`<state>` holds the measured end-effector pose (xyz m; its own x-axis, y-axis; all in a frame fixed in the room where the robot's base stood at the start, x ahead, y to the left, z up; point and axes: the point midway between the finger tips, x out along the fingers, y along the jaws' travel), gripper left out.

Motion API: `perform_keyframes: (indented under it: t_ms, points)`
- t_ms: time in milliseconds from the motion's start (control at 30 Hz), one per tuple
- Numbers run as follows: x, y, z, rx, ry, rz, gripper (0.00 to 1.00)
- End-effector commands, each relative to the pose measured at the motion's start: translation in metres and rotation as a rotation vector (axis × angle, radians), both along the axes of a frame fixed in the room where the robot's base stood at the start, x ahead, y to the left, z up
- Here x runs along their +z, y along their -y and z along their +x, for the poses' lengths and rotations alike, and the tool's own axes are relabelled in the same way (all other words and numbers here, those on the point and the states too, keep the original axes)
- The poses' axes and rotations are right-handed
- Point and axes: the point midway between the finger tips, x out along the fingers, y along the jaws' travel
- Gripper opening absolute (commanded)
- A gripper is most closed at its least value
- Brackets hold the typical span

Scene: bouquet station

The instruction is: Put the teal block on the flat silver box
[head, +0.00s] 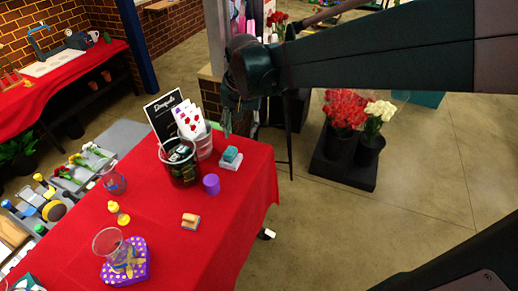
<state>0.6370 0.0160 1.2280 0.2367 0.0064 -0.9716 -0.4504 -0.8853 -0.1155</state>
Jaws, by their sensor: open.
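The teal block (231,154) rests on top of a flat pale-grey box (231,164), which looks like the flat silver box. Both are near the back right part of the red-covered table. The block looks apart from my gripper (229,124), which hangs above and behind it in the picture, close to the card holder. My gripper is open, and nothing shows between its fingers. The fingers are small and dark here, so their exact height above the table is hard to tell.
Left of the box stand a dark glass jar (181,170), a clear card holder (203,145) and a purple cylinder (211,184). A small wooden block (190,221) and a glass on a purple heart box (134,272) are nearer. The red table (235,210) is clear at front right.

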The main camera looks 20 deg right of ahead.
Motion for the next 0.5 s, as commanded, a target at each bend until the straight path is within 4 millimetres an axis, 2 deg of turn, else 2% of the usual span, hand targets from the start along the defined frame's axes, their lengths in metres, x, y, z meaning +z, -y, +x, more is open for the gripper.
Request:
perform_keyframes:
  t_ms: [33,500]
  points:
    - [0.004,0.001,-0.01,0.015,0.013,-0.003,0.41]
    - [0.028,0.007,-0.079,0.165,0.138,-0.053,0.41]
